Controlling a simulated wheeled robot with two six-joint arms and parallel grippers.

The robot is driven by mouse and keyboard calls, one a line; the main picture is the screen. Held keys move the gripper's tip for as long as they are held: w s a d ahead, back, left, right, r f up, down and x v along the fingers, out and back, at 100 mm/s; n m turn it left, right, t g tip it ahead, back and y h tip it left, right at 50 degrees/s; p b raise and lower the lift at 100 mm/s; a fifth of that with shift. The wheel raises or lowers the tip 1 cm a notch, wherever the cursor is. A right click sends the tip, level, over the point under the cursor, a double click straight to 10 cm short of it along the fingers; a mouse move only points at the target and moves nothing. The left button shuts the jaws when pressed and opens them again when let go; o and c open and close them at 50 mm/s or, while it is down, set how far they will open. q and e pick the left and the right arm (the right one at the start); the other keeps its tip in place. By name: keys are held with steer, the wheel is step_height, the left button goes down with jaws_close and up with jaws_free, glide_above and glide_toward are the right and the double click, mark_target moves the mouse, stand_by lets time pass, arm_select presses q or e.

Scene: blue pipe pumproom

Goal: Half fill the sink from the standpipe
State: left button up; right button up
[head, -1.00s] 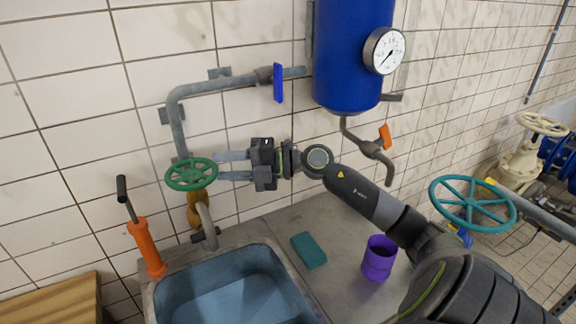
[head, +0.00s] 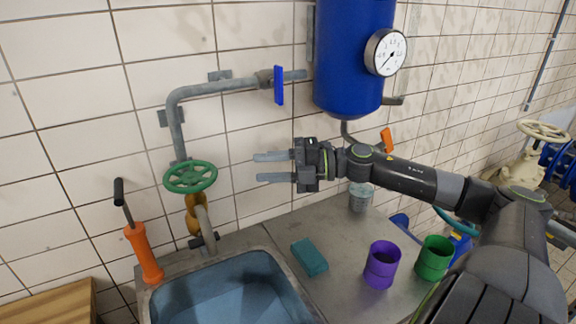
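The sink (head: 265,262) stands at the bottom of the head view, set in a metal counter. A flat, lighter blue surface that looks like water lies inside it; its depth is hard to judge. The standpipe (head: 177,130) comes down the wall to a green handwheel (head: 190,177) above a brass valve body (head: 193,215). A grey spout (head: 204,225) bends down at the sink's back edge; I see no clear stream from it. My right gripper (head: 256,168) is open and empty, its fingers pointing left, apart from the handwheel. My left gripper is not in view.
A teal sponge (head: 310,257), purple cup (head: 381,265), green cup (head: 434,258) and grey cup (head: 360,197) stand on the counter. An orange hand pump (head: 145,252) is left of the sink. A blue tank (head: 350,60) hangs above; a blue lever (head: 278,85) sits on the upper pipe.

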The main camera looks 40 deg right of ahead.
steer(key=shift+p+v, duration=1.2)
steer(key=shift+v, duration=0.8)
stand_by(6.0)
